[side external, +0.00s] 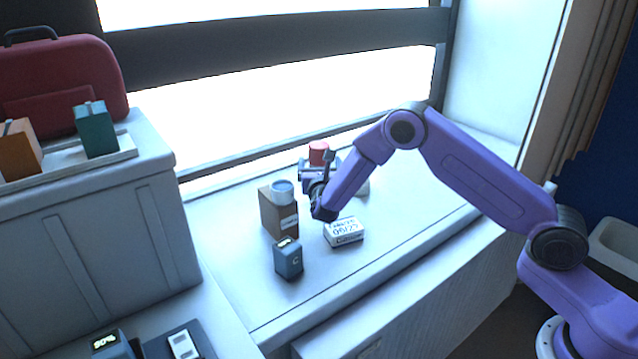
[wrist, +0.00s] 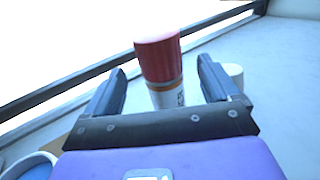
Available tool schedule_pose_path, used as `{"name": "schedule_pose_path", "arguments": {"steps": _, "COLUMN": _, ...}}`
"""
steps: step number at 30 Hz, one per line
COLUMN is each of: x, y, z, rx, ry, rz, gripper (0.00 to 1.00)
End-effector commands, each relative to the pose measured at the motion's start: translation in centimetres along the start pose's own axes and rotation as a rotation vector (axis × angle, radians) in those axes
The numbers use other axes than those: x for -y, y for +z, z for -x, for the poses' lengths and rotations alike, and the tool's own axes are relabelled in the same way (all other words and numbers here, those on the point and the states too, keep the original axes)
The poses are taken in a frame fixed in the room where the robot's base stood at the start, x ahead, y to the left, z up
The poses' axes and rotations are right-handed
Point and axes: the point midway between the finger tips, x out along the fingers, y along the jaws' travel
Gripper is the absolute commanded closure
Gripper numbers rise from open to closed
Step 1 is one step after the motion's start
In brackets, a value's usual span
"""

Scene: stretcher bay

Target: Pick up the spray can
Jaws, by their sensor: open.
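The spray can has a red cap and a white body with an orange band and dark print. In the wrist view the spray can (wrist: 160,68) stands upright, framed between the two fingers. My gripper (wrist: 160,85) is open, with a dark finger on each side of the can. I cannot tell how deep the can sits between the fingers. In the side external view only the red top of the can (side external: 318,152) shows clearly beyond my gripper (side external: 318,172); its lower body is hidden behind the gripper.
A brown box (side external: 279,218) with a blue-topped round container (side external: 283,190) stands left of my gripper. A small blue box (side external: 288,258) and a white printed box (side external: 343,232) are nearer. A white round object (wrist: 233,75) stands right of the can. The bench's right side (side external: 425,205) is clear.

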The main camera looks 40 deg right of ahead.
Motion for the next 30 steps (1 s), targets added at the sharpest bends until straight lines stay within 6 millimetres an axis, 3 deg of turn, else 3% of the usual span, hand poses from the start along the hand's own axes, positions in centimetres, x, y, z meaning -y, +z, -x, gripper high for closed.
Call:
{"name": "schedule_pose_path", "arguments": {"steps": 21, "x": 0.1, "y": -0.3, "z": -7.0, "rx": 0.0, "ry": -0.001, "rz": -0.002, "gripper": 0.11}}
{"name": "schedule_pose_path", "arguments": {"steps": 30, "x": 0.1, "y": -0.3, "z": -7.4, "rx": -0.001, "ry": 0.0, "rz": 0.0, "gripper": 0.11}}
